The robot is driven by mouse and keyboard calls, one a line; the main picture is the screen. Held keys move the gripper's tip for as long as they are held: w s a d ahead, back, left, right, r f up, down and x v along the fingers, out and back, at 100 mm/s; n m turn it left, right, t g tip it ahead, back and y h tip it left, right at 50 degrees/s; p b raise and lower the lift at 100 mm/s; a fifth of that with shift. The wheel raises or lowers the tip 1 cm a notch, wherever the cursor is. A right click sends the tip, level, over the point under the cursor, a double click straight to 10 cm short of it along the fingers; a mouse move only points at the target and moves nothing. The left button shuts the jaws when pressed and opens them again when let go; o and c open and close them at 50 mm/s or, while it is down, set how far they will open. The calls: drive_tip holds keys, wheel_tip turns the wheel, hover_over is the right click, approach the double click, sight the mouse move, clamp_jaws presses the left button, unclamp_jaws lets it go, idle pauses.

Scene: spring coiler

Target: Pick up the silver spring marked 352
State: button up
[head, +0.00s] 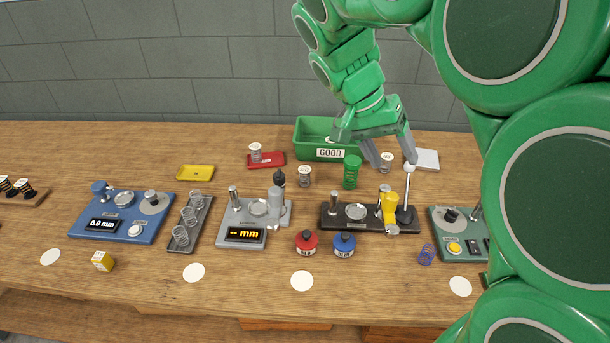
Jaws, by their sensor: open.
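Several silver springs with white labels stand upright. One (386,161) shows between the fingertips of my gripper, one (304,176) stands on the table left of the green canister, and one (255,152) is at the red tray. The label print is too small to read, so I cannot tell which is marked 352. My gripper (391,162) is open and points down, with a finger seen on each side of the first spring. I cannot tell whether it touches it.
A green GOOD bin (319,154) stands behind, and a green canister (352,172) is nearby. A black device (340,221) with a tall lever (407,190) stands in front of my gripper. A white pad (427,158) lies right.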

drive_tip(key=w+a+f+m+t+h, duration=0.2)
drive_tip(key=w+a+m+t+h, duration=0.15)
drive_tip(key=w+a, duration=0.75)
drive_tip(key=w+a+f+m+t+h, duration=0.15)
drive_tip(key=w+a+m, duration=0.35)
drive_tip(key=w+a, duration=0.7)
approach(300, 170)
drive_tip(key=shift+w+d+f+t+h, duration=0.1)
drive_tip(key=shift+d+f+t+h, duration=0.25)
drive_tip(key=shift+d+f, duration=0.4)
drive_tip(key=shift+x, duration=4.05)
drive_tip(key=c, duration=1.2)
drive_tip(key=shift+o, duration=0.2)
